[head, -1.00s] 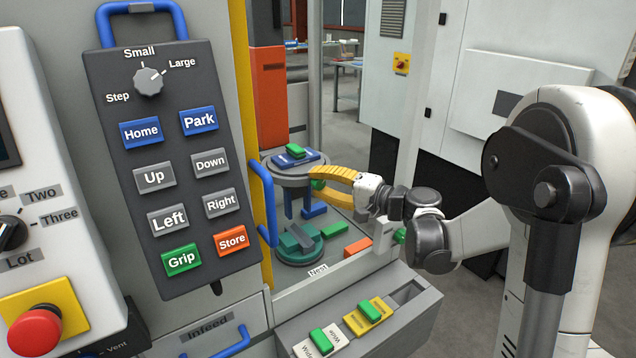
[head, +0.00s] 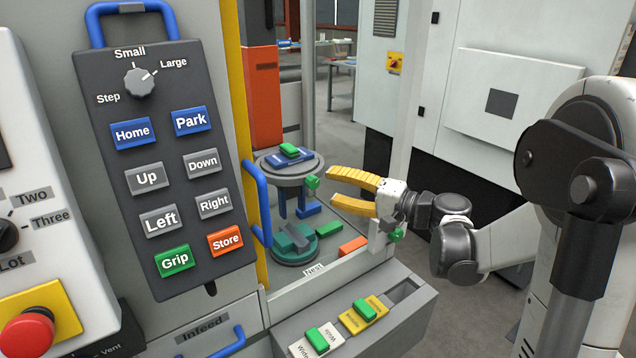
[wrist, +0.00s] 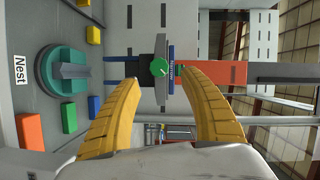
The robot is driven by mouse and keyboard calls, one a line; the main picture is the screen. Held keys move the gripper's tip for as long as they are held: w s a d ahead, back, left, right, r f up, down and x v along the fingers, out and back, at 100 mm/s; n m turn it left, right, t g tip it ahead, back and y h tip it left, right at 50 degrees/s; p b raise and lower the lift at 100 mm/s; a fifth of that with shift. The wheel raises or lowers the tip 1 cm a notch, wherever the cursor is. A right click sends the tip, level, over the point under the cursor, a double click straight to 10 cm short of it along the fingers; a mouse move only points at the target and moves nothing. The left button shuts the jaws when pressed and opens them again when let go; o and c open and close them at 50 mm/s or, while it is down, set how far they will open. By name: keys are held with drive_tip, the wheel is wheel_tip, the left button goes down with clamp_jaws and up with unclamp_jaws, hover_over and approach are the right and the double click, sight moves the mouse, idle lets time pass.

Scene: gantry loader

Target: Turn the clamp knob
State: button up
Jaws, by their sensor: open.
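A small round green knob (head: 312,183), which looks like the clamp knob, sits on the near edge of a round grey platform (head: 272,168). In the wrist view the green knob (wrist: 159,67) faces me, with a pale mark on it, roughly centred between my fingers. My gripper (head: 331,186) has two yellow curved fingers, spread open and empty. The fingertips are to the right of the knob, apart from it by a short gap. In the wrist view my gripper (wrist: 163,85) shows nothing held.
A teal round nest (head: 290,260) with a grey bar is below the platform. A blue piece with a green block (head: 289,150) lies on the platform. A blue rail handle (head: 258,200) and the button pendant (head: 165,185) stand left. A post (head: 403,130) rises behind my wrist.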

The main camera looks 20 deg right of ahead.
drive_tip(key=v, duration=0.5)
drive_tip(key=shift+s+d, duration=0.1)
